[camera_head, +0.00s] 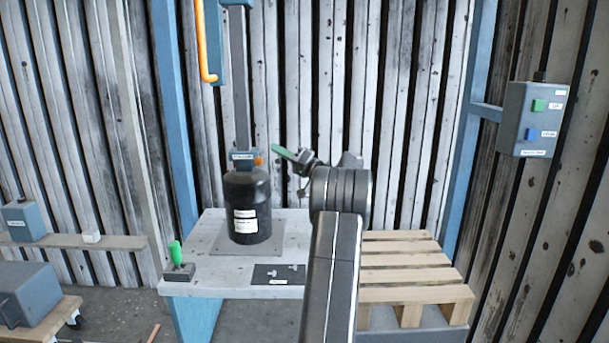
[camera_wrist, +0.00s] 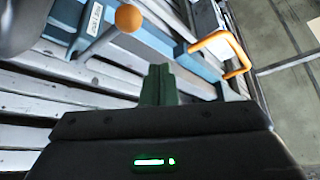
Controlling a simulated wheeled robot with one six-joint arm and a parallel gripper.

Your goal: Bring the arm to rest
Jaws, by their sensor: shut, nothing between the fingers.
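My arm reaches up in the middle of the head view, above the right part of the work table (camera_head: 204,244). My gripper (camera_head: 276,149) has green fingers and points left, just right of the upright post above the black housing (camera_head: 247,190). In the wrist view my gripper (camera_wrist: 158,72) shows its green fingers together, with nothing between them. An orange ball knob (camera_wrist: 128,18) lies ahead of the fingers and to the left, apart from them. The same orange knob (camera_head: 259,161) shows in the head view near the gripper. The housing stands upright on a plate.
A wooden pallet (camera_head: 402,263) lies right of the table. A control box (camera_head: 535,120) with green and blue buttons hangs at right. An orange handle (camera_head: 203,50) is on the frame above. A green-handled lever (camera_head: 176,255) and a dark plate (camera_head: 278,274) are on the table.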

